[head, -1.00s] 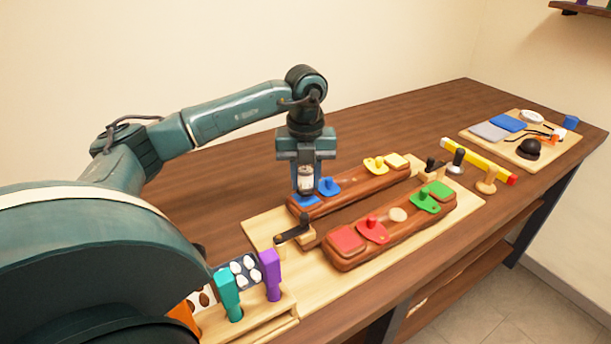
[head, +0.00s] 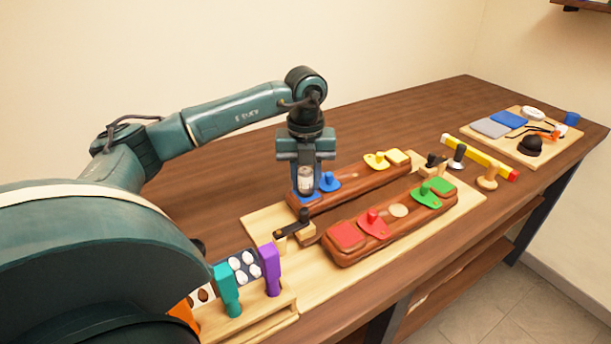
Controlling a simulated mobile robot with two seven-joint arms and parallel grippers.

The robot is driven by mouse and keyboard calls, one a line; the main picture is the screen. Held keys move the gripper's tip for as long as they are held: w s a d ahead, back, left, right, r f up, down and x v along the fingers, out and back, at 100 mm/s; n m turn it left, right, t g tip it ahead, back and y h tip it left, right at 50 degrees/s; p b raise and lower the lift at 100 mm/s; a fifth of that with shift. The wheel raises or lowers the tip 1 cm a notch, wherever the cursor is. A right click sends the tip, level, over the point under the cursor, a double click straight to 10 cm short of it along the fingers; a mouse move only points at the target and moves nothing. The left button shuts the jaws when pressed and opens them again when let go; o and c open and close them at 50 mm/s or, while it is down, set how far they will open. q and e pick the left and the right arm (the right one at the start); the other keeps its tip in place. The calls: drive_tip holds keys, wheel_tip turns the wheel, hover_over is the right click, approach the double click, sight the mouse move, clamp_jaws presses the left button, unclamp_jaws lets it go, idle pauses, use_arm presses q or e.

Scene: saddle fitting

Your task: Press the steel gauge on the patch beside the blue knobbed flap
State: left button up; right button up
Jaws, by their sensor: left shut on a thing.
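My left gripper (head: 305,184) points straight down and is shut on the steel gauge (head: 305,178), a small pale metallic cylinder. It is over the left end of the rear brown padded bar (head: 345,193), at the blue patch (head: 311,196), which it partly hides. I cannot tell whether the gauge touches the patch. The blue knobbed flap (head: 329,183) lies just right of the gripper on the same bar. My right gripper is not in view.
The front bar carries red (head: 373,226) and green (head: 427,196) knobbed flaps. A yellow flap (head: 376,161) is on the rear bar. A black-handled clamp (head: 293,228) stands close in front of the gripper. A rack (head: 250,312) holds teal and purple tools.

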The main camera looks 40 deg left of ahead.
sight(305, 170)
use_arm(q)
drive_tip(key=shift+f, duration=0.15)
drive_tip(key=shift+f, duration=0.1)
idle(0.7)
drive_tip(key=o, duration=0.9)
drive_tip(key=shift+r, duration=0.25)
wheel_tip(305, 170, up, 13)
drive_tip(key=shift+f+p, duration=0.15)
drive_tip(key=shift+p, duration=0.55)
